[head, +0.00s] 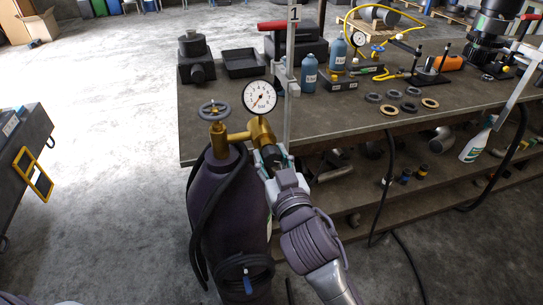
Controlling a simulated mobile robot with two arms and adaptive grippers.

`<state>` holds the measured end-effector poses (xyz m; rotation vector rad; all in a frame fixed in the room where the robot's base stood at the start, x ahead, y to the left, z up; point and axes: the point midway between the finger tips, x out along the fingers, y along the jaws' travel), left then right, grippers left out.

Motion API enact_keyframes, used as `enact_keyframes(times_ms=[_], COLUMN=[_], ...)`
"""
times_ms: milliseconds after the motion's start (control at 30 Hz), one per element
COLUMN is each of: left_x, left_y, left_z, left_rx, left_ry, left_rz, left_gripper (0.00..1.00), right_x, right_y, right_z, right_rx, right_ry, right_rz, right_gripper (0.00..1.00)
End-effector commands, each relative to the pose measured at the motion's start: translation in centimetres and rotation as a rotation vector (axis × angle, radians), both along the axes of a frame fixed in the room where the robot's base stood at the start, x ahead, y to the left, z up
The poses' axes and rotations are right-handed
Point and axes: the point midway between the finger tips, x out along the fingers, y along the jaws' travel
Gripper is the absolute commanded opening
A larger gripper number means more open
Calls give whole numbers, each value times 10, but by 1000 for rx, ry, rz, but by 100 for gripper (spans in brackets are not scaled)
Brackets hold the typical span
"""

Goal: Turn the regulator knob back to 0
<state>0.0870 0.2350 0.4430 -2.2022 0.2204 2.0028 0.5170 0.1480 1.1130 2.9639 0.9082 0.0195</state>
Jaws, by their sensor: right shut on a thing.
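A dark purple gas cylinder (228,205) stands upright at the near left end of the workbench. On top is a brass valve with a grey handwheel (213,110). A brass regulator (262,131) joins it on the right and carries a white round gauge (259,97); its fine reading is too small to be sure of. The dark regulator knob (269,155) sits below the regulator body. My right gripper (270,160) is at the knob, its fingers shut around it, and they hide part of it. My left gripper is not in view.
The workbench (330,125) holds a black tray (244,63), blue bottles (309,73) and several rings (388,110). Black hoses hang by the cylinder. Open floor (110,130) lies to the left.

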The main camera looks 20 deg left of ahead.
Motion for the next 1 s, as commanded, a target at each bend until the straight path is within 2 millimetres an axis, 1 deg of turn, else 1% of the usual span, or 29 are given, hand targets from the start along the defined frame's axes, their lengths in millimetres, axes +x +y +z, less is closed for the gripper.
enact_keyframes(times_ms=[267, 1000], left_x=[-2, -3], left_y=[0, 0], left_z=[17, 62], left_rx=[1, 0], left_ry=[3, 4], left_rz=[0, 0], left_gripper=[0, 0], right_x=[0, 1], right_y=[0, -1], right_z=[3, 3], right_rx=[-146, -726], right_ry=[-96, -489], right_rz=[0, 1], right_gripper=[8, 8])
